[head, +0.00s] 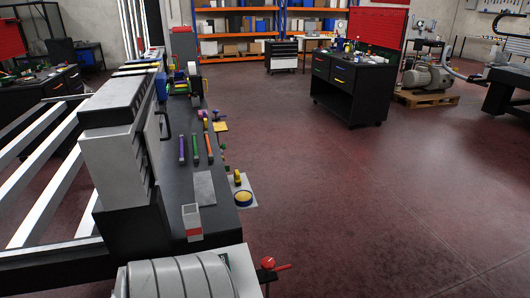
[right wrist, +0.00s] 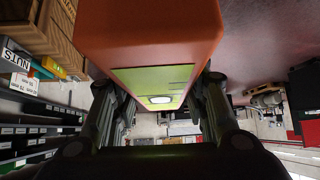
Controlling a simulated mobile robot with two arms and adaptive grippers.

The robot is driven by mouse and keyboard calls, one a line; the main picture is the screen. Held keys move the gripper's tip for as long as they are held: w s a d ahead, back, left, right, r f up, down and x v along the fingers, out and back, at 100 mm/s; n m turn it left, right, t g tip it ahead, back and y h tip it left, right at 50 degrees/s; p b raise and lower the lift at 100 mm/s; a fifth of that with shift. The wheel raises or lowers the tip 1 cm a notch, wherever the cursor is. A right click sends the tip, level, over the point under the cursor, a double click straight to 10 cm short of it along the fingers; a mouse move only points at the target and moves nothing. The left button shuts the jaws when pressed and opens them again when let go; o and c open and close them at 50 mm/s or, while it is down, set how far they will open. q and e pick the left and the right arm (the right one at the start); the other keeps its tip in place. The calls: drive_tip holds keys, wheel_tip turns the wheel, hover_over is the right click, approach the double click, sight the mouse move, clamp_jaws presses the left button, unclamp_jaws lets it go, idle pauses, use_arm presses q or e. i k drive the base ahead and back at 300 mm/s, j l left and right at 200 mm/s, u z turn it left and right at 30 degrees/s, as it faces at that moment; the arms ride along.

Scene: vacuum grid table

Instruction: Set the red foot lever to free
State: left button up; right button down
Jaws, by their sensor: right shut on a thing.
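A red lever (head: 270,264) with a round knob and a short arm pointing right stands on a dark post at the lower middle of the head view, beside a pale panel. I cannot tell for sure that it is the foot lever. In the right wrist view my right gripper (right wrist: 158,82) is shut, with one finger on each side of an orange-red block (right wrist: 150,30). The block has a yellow-green face with a white oval. It hides much of what lies beyond it. Neither gripper shows in the head view.
A dark bench (head: 175,180) at left carries purple, green and red bars (head: 209,148) and a grey block machine (head: 115,150). A black cabinet (head: 350,90) stands at the back right. The reddish floor (head: 380,200) on the right is clear.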

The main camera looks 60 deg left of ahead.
sight(287, 267)
drive_tip(key=i+l+u, duration=0.1)
drive_tip(key=i+u, duration=0.35)
drive_tip(key=i+l+u, duration=0.3)
drive_tip(key=i+u, duration=0.15)
drive_tip(key=i, duration=0.2)
drive_tip(key=i+u, duration=0.15)
drive_tip(key=u, duration=0.25)
drive_tip(key=i+u, duration=0.1)
drive_tip(key=u, duration=0.3)
drive_tip(key=i+l+u, duration=0.1)
drive_tip(key=u, duration=0.3)
drive_tip(key=i+l+u, duration=0.1)
drive_tip(key=u, duration=0.3)
drive_tip(key=i+u, duration=0.15)
drive_tip(key=u, duration=0.25)
drive_tip(key=i+l+u, duration=0.1)
drive_tip(key=u, duration=0.3)
drive_tip(key=i+l+u, duration=0.1)
drive_tip(key=u, duration=0.3)
drive_tip(key=l+u, duration=0.25)
drive_tip(key=u, duration=0.2)
drive_tip(key=i, duration=0.05)
